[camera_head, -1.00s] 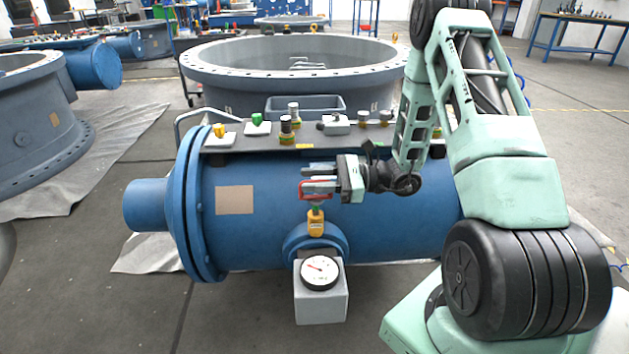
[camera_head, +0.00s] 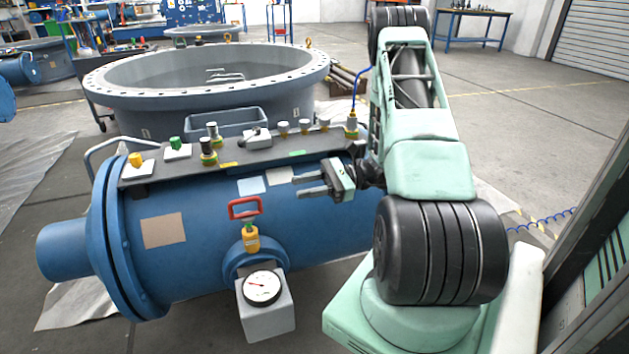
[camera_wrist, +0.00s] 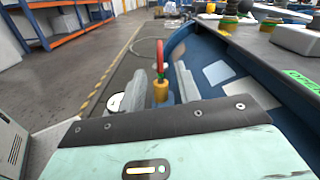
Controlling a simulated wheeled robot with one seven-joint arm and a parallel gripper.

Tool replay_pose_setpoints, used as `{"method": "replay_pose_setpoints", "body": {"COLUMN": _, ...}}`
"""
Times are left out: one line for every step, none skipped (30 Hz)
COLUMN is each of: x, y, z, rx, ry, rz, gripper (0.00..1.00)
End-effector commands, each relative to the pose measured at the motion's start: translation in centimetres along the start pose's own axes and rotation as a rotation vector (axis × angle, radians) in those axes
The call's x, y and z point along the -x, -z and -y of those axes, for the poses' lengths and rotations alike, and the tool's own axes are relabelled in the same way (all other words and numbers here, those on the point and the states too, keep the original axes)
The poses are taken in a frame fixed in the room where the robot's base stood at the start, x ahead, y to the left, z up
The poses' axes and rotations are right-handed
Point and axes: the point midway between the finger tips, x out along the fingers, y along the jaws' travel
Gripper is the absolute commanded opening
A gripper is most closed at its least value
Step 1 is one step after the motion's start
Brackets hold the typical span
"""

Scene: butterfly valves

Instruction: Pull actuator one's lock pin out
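The lock pin has a red loop handle (camera_head: 245,208) and stands upright in a yellow body (camera_head: 251,239), on a blue stub in front of the large blue cylinder (camera_head: 205,222). My gripper (camera_head: 297,185) is open and empty, to the right of the red loop, with its two fingers pointing left towards it. In the wrist view the red loop (camera_wrist: 160,54) and the yellow body (camera_wrist: 160,92) show between the two open fingers, beyond them. The loop is apart from the fingers in the head view.
A white gauge (camera_head: 262,287) on a grey box stands below the pin. A dark shelf along the cylinder top carries yellow (camera_head: 135,159) and green (camera_head: 174,143) knobs and several small fittings. A large grey flanged ring (camera_head: 215,75) lies behind.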

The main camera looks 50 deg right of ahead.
Motion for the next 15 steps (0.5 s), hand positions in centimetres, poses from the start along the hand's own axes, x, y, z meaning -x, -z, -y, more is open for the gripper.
{"method": "replay_pose_setpoints", "body": {"x": 0.8, "y": -0.1, "z": 0.1, "rx": 0.0, "ry": 0.003, "rz": 0.0, "gripper": 0.33}}
{"method": "replay_pose_setpoints", "body": {"x": 1.1, "y": -0.1, "z": 0.1, "rx": 0.0, "ry": 0.003, "rz": 0.001, "gripper": 0.33}}
{"method": "replay_pose_setpoints", "body": {"x": 1.4, "y": -0.1, "z": 0.1, "rx": 0.0, "ry": 0.002, "rz": 0.0, "gripper": 0.33}}
{"method": "replay_pose_setpoints", "body": {"x": 1.7, "y": 0.0, "z": 0.0, "rx": 0.0, "ry": 0.001, "rz": 0.0, "gripper": 0.33}}
{"method": "replay_pose_setpoints", "body": {"x": 1.9, "y": 0.0, "z": 0.0, "rx": 0.0, "ry": 0.001, "rz": 0.0, "gripper": 0.33}}
{"method": "replay_pose_setpoints", "body": {"x": 2.1, "y": 0.0, "z": 0.0, "rx": 0.0, "ry": 0.001, "rz": 0.0, "gripper": 0.33}}
{"method": "replay_pose_setpoints", "body": {"x": 2.1, "y": 0.0, "z": 0.0, "rx": 0.0, "ry": 0.001, "rz": 0.0, "gripper": 0.33}}
{"method": "replay_pose_setpoints", "body": {"x": 2.2, "y": 0.0, "z": 0.0, "rx": 0.0, "ry": 0.001, "rz": 0.0, "gripper": 0.33}}
{"method": "replay_pose_setpoints", "body": {"x": 2.3, "y": 0.0, "z": 0.0, "rx": 0.0, "ry": 0.001, "rz": 0.0, "gripper": 0.33}}
{"method": "replay_pose_setpoints", "body": {"x": 2.3, "y": 0.0, "z": 0.0, "rx": 0.0, "ry": 0.001, "rz": 0.0, "gripper": 0.33}}
{"method": "replay_pose_setpoints", "body": {"x": 2.3, "y": 0.0, "z": 0.0, "rx": 0.0, "ry": 0.001, "rz": 0.0, "gripper": 0.33}}
{"method": "replay_pose_setpoints", "body": {"x": 2.3, "y": 0.0, "z": 0.0, "rx": 0.0, "ry": 0.0, "rz": 0.0, "gripper": 0.33}}
{"method": "replay_pose_setpoints", "body": {"x": 2.3, "y": 0.0, "z": 0.0, "rx": 0.0, "ry": 0.0, "rz": 0.0, "gripper": 0.33}}
{"method": "replay_pose_setpoints", "body": {"x": 2.2, "y": 0.0, "z": 0.0, "rx": 0.0, "ry": 0.0, "rz": 0.0, "gripper": 0.33}}
{"method": "replay_pose_setpoints", "body": {"x": 2.2, "y": 0.0, "z": 0.0, "rx": 0.0, "ry": 0.0, "rz": 0.0, "gripper": 0.33}}
